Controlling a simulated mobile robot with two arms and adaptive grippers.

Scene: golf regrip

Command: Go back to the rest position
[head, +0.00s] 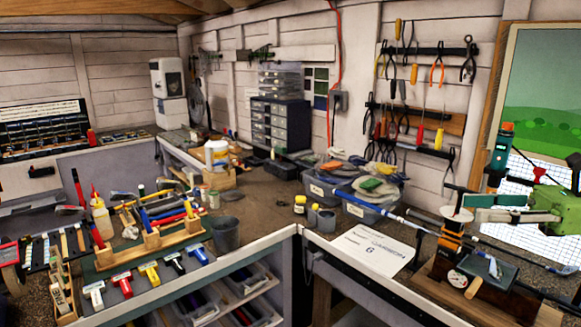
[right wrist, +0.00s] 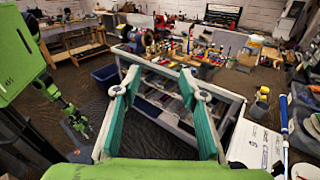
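A golf club (head: 398,217) with a blue and white shaft slants across the right bench in the head view, passing by a black and orange clamp-like fixture (head: 452,238). The club also shows at the right edge of the right wrist view (right wrist: 284,122). My right gripper (head: 472,208) is above the right bench, beside the fixture. In the right wrist view its two teal and white fingers (right wrist: 160,80) stand apart with nothing between them. A small green part at the left of that view (right wrist: 78,122) may be my left gripper; its fingers are unclear. The left gripper is outside the head view.
Hand tools hang on the wall.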

